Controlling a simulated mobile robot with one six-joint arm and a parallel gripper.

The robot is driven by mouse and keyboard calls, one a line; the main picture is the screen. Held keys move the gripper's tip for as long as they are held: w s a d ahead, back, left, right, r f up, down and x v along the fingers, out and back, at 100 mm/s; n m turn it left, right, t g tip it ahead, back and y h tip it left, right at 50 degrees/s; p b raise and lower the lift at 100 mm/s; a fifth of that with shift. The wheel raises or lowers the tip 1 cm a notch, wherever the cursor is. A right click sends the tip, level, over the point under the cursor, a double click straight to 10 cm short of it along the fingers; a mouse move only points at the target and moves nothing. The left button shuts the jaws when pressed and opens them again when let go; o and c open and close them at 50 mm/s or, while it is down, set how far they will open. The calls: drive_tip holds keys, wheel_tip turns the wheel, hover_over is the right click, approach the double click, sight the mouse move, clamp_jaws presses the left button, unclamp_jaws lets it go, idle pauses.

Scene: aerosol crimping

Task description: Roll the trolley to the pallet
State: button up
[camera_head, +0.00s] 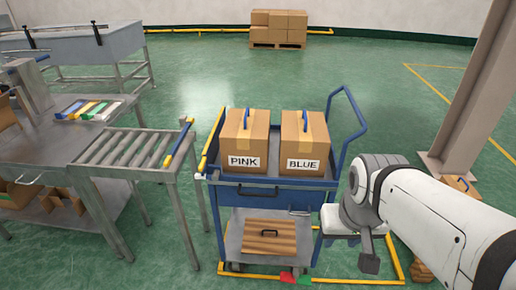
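The blue trolley (272,188) stands in front of me, with a raised blue handle (349,93) on its right side. On its top deck sit two cardboard boxes side by side, one labelled PINK (245,142) and one labelled BLUE (305,143). The pallet (277,46) is far back by the wall, stacked with several cardboard boxes (280,26). My gripper (362,250) hangs low just right of the trolley, pointing down. Its fingers are partly hidden, and I cannot tell whether it touches the trolley.
A roller conveyor table (124,149) stands close on the trolley's left. A metal post (474,100) rises at the right. Yellow lines (262,279) mark the floor around the trolley. Green floor (240,72) between trolley and pallet is clear.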

drive_tip(key=w+a+f+m+t+b, duration=0.2)
drive_tip(key=w+f+m+t+b, duration=0.15)
drive_tip(key=w+f+b, duration=0.6)
drive_tip(key=m+t+y+b, duration=0.4)
drive_tip(key=m+t+b, duration=0.2)
drive_tip(key=t+b, duration=0.25)
approach(256, 194)
drive_tip(key=w+d, duration=0.2)
drive_tip(key=d, duration=0.3)
drive_tip(key=a+f+m+t+y+b, duration=0.3)
drive_tip(key=a+f+m+t+b, duration=0.1)
drive_tip(key=a+f, duration=0.1)
drive_tip(key=x, duration=0.8)
drive_tip(key=shift+w+d+r, duration=0.1)
drive_tip(key=shift+d+r, duration=0.05)
drive_tip(key=shift+r, duration=0.1)
drive_tip(key=shift+c, duration=0.4)
clamp_jaws()
